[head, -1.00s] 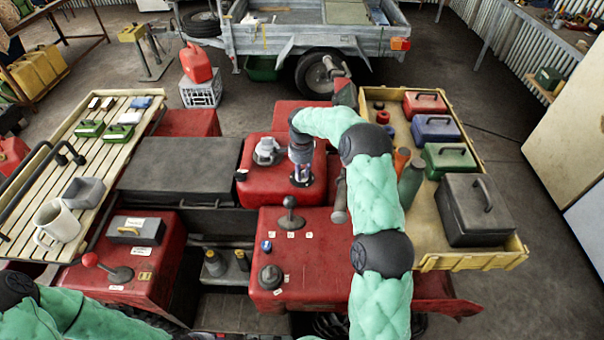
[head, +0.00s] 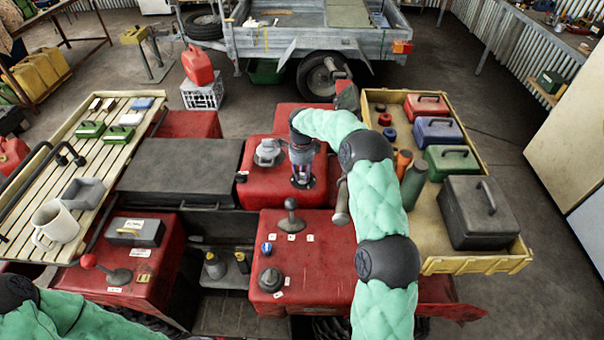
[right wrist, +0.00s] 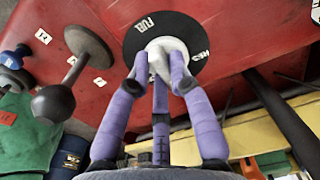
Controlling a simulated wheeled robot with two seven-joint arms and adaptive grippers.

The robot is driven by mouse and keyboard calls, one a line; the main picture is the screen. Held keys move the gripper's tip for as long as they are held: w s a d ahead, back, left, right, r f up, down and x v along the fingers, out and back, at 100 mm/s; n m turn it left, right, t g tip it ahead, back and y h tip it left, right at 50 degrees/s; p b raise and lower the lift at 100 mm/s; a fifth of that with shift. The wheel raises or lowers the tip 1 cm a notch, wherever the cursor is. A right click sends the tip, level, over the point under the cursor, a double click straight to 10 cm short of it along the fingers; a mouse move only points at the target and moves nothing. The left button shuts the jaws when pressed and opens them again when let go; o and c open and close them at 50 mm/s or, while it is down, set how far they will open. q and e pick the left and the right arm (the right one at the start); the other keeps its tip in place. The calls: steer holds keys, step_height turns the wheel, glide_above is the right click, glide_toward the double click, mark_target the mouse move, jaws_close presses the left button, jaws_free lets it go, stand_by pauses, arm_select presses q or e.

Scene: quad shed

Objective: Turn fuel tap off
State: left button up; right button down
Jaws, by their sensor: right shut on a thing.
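The fuel tap (right wrist: 172,55) is a pale knob in the middle of a round black plate (right wrist: 192,28) marked FUEL, on the red bodywork in the right wrist view. My right gripper (right wrist: 162,72) has its purple fingers shut around this knob. In the head view my right gripper (head: 302,172) points down at the black plate (head: 303,183) on the red panel, and the knob is mostly hidden by the fingers. My left arm shows at the lower left of the head view, but its gripper is out of view.
A black-knobbed lever (head: 290,215) stands near the tap, with a filler cap (head: 268,152) to the left. A yellow tray (head: 437,265) with toolboxes and bottles lies right of my right arm. A slatted rack (head: 85,205) with a mug is at left.

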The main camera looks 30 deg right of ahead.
mark_target(302, 174)
stand_by(0.3)
steer(key=c, duration=1.1)
jaws_free()
step_height(302, 174, up, 12)
